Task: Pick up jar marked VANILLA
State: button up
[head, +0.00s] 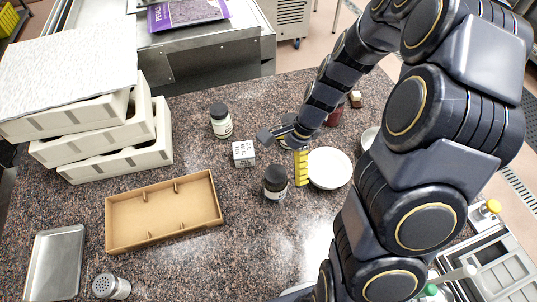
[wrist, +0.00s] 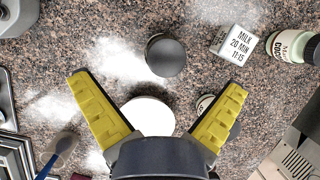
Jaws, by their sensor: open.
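No VANILLA label is readable in either view. A black-lidded jar (head: 275,184) stands at the middle of the counter; the wrist view shows its lid (wrist: 166,55) from above, ahead of my fingers. A second black-lidded jar (head: 221,121) stands farther back; its label in the wrist view (wrist: 290,47) seems to begin "COCO". A third jar (wrist: 205,103) is mostly hidden by my right-hand finger in the wrist view. My gripper (wrist: 157,86) is open and empty above the counter. In the head view my gripper (head: 286,150) is right of the small white block.
The white block (wrist: 236,42) reads "MILK 20 MIN 11:15". A white bowl (head: 329,168) lies below my gripper, beside the middle jar. A cardboard tray (head: 120,238), metal tray (head: 55,262), shaker (head: 111,286) and stacked white moulds (head: 150,157) occupy the left.

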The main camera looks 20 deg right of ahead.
aim_at(272, 180)
jog(key=shift+w+d+f+m, duration=0.2)
jog(key=shift+d+f+m, duration=0.15)
jog(key=shift+f, duration=0.2)
jog(key=shift+w+d+f+m, duration=0.15)
jog(key=shift+d+f+m, duration=0.1)
jog(key=shift+f+m, duration=0.25)
jog(key=shift+a+f, duration=0.1)
jog(key=shift+f, duration=0.3)
jog(key=x, duration=0.7)
jog(key=shift+w+a, duration=0.15)
jog(key=shift+w, duration=0.15)
jog(key=c, duration=1.2)
